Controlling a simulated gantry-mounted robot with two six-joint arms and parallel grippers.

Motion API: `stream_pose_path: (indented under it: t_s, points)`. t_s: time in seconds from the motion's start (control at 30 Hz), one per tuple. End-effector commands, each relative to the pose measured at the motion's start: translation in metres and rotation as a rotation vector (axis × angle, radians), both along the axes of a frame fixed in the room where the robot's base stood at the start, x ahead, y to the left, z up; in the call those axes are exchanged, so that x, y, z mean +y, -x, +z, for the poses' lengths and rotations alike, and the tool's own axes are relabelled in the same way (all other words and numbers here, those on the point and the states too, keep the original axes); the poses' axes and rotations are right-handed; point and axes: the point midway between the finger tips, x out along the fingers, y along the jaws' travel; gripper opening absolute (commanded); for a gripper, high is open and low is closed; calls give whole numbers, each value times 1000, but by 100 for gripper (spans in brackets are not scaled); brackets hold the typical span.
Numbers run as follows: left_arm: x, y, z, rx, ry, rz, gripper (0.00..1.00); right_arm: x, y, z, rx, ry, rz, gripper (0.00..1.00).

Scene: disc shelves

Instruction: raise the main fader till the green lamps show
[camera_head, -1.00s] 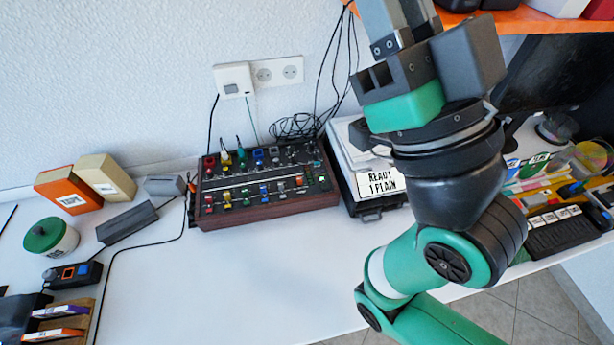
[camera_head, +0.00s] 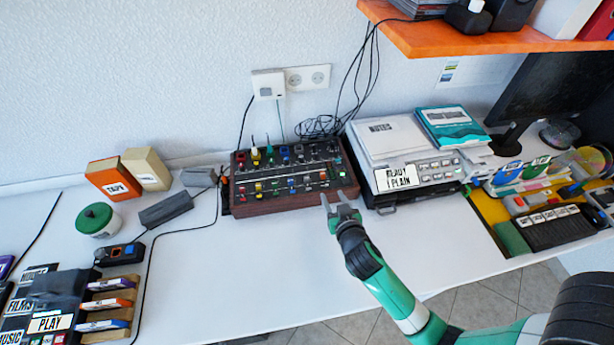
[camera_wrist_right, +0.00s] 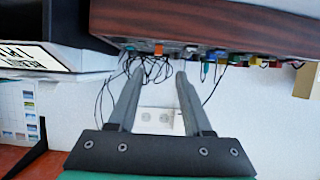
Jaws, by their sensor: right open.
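The mixer (camera_head: 262,208), a dark panel in a brown wooden case, stands against the wall with several coloured knobs and caps. An orange-red cap (camera_head: 323,176) sits near its right end and may be the main fader; it also shows in the right wrist view (camera_wrist_right: 158,48). A small green spot (camera_head: 342,168) shows on the panel's right side; I cannot tell whether it is a lit lamp. My right gripper (camera_head: 340,198) is open and empty at the mixer's front right corner. Its fingers (camera_wrist_right: 153,72) point toward the case in the wrist view. My left gripper is out of view.
A white device labelled READY (camera_head: 390,140) stands close to the right of the mixer. Black cables (camera_head: 325,125) lie behind it. A grey block (camera_head: 166,209) and boxes (camera_head: 146,168) are to the left. The white table (camera_head: 260,270) in front is clear.

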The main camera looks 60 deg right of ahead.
Motion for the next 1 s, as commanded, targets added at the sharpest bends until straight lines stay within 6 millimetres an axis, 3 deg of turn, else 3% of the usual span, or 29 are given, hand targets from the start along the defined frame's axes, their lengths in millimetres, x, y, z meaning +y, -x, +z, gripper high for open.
stream_pose_path:
  t_s: [0.27,0.7,1.0]
  points:
    - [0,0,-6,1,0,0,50,-12,-9,-6,-5,-2,-7,50]
    - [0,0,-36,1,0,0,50,-73,-65,-40,-6,0,-5,50]
    - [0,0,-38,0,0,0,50,-81,-73,-42,-4,0,-2,50]
